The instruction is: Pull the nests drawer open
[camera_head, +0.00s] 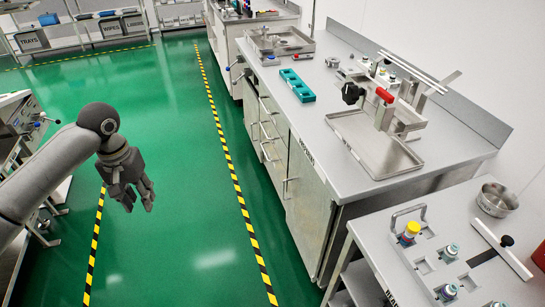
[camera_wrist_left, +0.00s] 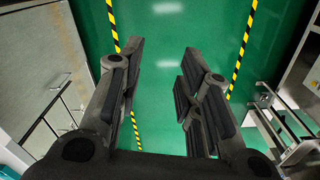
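My left gripper (camera_head: 138,198) hangs over the green floor in the head view, well left of the counter, with clear aisle between them. In the left wrist view the left gripper (camera_wrist_left: 161,62) has its fingers spread, with only floor between them. The grey cabinet under the counter has a stack of drawers (camera_head: 270,132) with bar handles, all looking flush with the front. I cannot read which drawer is the nests drawer. The left wrist view shows a grey front with bar handles (camera_wrist_left: 52,118) at left. My right gripper is in neither view.
The counter (camera_head: 335,170) carries a metal tray with a fixture and a teal block (camera_head: 297,85). A side table (camera_head: 430,285) with a caddy stands at lower right. A bench with handles (camera_head: 25,125) is at left. The striped-line aisle (camera_head: 200,210) is free.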

